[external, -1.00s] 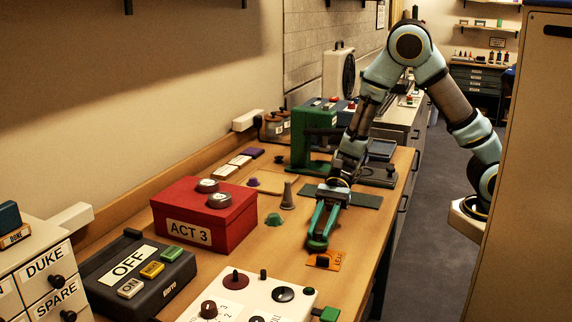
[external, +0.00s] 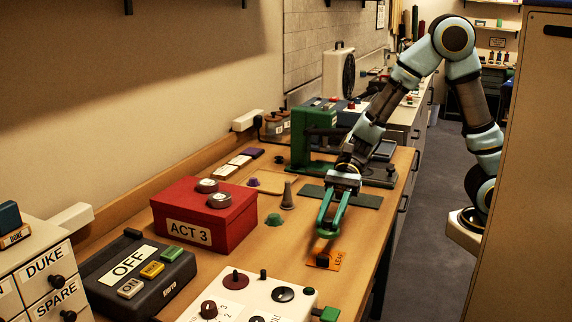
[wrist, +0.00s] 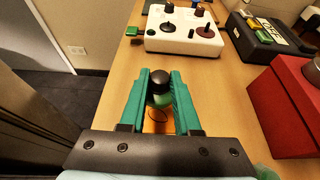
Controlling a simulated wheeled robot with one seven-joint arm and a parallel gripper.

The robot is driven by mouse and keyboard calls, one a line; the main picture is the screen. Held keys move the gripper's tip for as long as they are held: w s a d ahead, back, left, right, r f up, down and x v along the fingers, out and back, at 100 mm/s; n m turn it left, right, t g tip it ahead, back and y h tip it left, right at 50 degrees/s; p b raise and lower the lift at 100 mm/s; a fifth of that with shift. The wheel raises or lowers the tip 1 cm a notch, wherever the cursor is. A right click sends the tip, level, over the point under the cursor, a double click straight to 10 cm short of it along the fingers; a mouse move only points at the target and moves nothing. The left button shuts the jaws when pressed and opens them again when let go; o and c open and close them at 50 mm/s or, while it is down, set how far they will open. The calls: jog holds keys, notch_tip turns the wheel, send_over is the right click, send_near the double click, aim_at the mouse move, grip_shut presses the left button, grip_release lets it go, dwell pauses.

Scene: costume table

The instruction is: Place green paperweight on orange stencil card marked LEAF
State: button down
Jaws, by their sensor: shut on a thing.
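My gripper (external: 327,231) is closed on the green paperweight (wrist: 160,101), which has a black knob (wrist: 160,80) on top. In the wrist view the paperweight sits between the two green fingertips. In the external view it is hard to tell apart from the green fingers. The orange card marked LEAF (external: 338,259) lies near the right edge of the table, just below and in front of the fingertips. A dark patch shows on the card's left part. In the wrist view part of the orange card (wrist: 153,125) shows between the fingers, below the paperweight.
The red ACT 3 box (external: 200,213) and a small green dome (external: 274,219) stand to the left. A white panel with knobs (external: 255,297) is in front, beside the black OFF box (external: 137,270). A dark mat (external: 358,198) lies behind the card.

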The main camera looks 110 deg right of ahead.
jog(key=shift+f, duration=3.15)
jog(key=shift+f, duration=0.2)
jog(key=c, duration=0.6)
grip_release()
jog(key=shift+r, duration=0.2)
jog(key=v, duration=0.7)
jog(key=shift+s+d+b, duration=0.2)
jog(key=shift+b, duration=0.2)
